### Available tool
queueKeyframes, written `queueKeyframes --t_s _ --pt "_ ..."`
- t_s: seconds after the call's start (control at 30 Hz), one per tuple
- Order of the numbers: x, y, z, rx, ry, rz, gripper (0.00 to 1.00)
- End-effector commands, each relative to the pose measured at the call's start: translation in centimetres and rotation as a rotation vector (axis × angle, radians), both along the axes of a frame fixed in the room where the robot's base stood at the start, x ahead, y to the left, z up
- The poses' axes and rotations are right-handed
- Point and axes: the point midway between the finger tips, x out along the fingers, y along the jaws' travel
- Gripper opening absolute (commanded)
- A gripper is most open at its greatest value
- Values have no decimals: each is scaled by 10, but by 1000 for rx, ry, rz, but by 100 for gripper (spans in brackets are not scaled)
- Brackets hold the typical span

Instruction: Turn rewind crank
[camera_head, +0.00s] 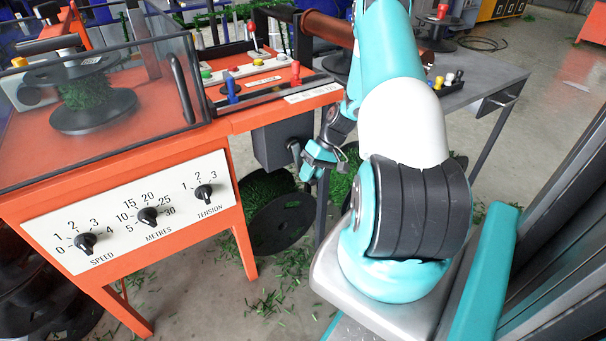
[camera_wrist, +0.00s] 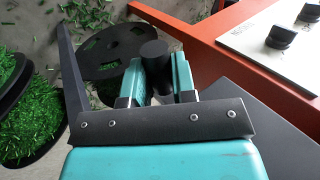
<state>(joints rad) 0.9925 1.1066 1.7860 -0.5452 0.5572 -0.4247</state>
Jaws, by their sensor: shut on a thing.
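The rewind crank's dark round handle (camera_wrist: 154,52) sits between the two teal fingers in the wrist view. My gripper (camera_wrist: 158,82) is shut on this handle. In the head view my gripper (camera_head: 316,160) is beside the dark grey box (camera_head: 279,146) under the orange machine top. A small part of the crank (camera_head: 294,148) shows there between the box and the fingers. The rest of the crank is hidden by my gripper.
The orange machine (camera_head: 180,250) has a panel (camera_head: 130,210) with speed, metres and tension knobs. Spools of green wire (camera_head: 266,190) stand below the box. A grey table (camera_head: 490,75) is behind my arm. Green clippings (camera_head: 285,293) lie on the floor.

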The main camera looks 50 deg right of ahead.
Motion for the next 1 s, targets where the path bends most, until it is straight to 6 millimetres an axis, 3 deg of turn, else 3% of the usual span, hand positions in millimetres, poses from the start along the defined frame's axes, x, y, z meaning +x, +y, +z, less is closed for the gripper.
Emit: queueKeyframes --t_s 0.13,1.0 --pt "-7 -6 -4 24 -8 -21 0" --pt "-1 10 -7 26 -6 -19 0"
